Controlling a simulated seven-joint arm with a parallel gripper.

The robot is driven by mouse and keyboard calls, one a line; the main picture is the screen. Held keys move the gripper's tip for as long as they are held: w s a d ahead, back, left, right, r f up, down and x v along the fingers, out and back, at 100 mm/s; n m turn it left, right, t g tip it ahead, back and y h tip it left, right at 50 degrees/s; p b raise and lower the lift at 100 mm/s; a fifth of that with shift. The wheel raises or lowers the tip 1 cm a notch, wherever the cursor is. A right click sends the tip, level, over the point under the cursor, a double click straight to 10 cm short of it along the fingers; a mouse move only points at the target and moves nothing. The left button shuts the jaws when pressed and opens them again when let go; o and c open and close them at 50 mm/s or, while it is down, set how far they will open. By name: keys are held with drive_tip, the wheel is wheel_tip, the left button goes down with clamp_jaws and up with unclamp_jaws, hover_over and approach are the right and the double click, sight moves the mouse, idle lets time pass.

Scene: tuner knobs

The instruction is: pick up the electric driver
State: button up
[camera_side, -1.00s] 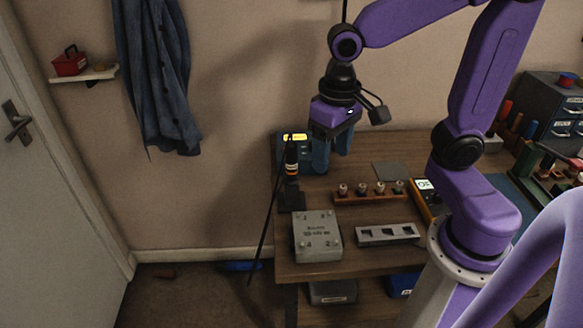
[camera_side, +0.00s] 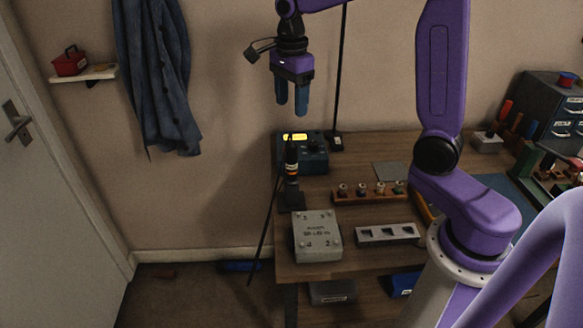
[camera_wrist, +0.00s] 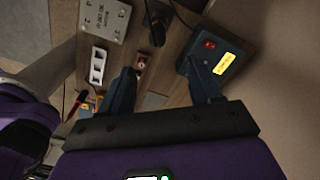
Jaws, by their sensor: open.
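The electric driver (camera_side: 291,160) is a dark, upright tool with orange bands. It stands in a black holder (camera_side: 291,197) at the left edge of the workbench, with a dark cable hanging beside it. In the wrist view, a dark shape at the top edge, cut off by the frame, looks like the driver (camera_wrist: 156,18). My gripper (camera_side: 291,110) has blue fingers pointing down. It is open and empty, raised above the back left of the bench and apart from the driver. Its fingers also show in the wrist view (camera_wrist: 159,75).
A dark blue station (camera_side: 315,160) with a lit yellow display stands just behind the driver. A grey box (camera_side: 317,240), a slotted tray (camera_side: 388,234) and a wooden rack (camera_side: 365,197) with several knobs lie in front and to the right. A thin black pole (camera_side: 340,85) rises at the back.

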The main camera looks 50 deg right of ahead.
sight(292, 142)
wheel_tip(292, 142, down, 11)
drive_tip(key=shift+f, duration=0.15)
drive_tip(key=shift+s+a+f, duration=0.1)
drive_tip(key=shift+f, duration=1.2)
drive_tip(key=shift+s+a+f, duration=0.1)
drive_tip(key=shift+f, duration=1.2)
drive_tip(key=c, duration=1.1)
